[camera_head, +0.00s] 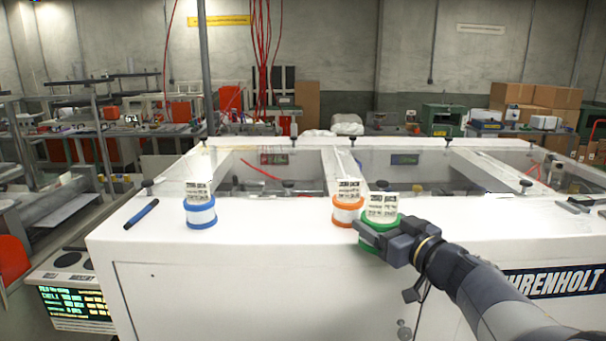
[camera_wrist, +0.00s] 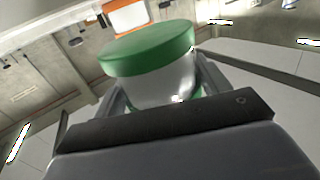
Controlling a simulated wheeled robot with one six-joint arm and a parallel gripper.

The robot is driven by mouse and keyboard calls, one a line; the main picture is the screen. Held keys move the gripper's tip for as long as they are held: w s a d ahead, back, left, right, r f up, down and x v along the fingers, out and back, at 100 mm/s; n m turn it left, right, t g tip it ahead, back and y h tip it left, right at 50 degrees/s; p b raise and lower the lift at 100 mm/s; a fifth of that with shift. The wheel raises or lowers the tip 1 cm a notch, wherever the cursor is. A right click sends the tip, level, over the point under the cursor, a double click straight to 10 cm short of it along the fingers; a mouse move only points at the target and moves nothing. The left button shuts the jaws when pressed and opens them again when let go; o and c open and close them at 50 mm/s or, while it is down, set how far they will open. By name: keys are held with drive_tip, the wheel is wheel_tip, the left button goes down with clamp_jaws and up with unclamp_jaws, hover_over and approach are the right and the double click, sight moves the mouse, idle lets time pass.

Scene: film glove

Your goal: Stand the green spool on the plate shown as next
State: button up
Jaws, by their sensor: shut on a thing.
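The green spool (camera_head: 379,217) is white-bodied with green rims, and a printed white card shows above it in the head view. My gripper (camera_head: 384,238) is shut on it from the right, at the front edge of the white machine top. In the wrist view the green spool (camera_wrist: 150,52) sits between my fingers (camera_wrist: 165,92), close to the camera. I cannot tell whether its base touches the top. A lit screen (camera_head: 75,303) at lower left has green and orange lines of text, too small to read. I cannot make out which plate is shown.
An orange spool (camera_head: 347,211) stands just left of the green one, and a blue spool (camera_head: 200,213) stands farther left, with cards above them. A blue pen (camera_head: 141,214) lies at the left end. The white top (camera_head: 270,217) between blue and orange is clear. Open bays lie behind.

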drive_tip(key=s+f+m+h, duration=0.2)
drive_tip(key=f+h, duration=0.1)
drive_tip(key=f, duration=1)
drive_tip(key=s+f+m+t+h, duration=0.1)
drive_tip(key=s+f+m+h, duration=0.1)
drive_tip(key=f, duration=1.1)
drive_tip(key=s+f+m+t+h, duration=0.1)
drive_tip(key=s+f+h, duration=0.1)
drive_tip(key=f, duration=1.2)
drive_tip(key=shift+s+m+h, duration=0.4)
drive_tip(key=shift+h, duration=0.5)
drive_tip(key=shift+d, duration=0.2)
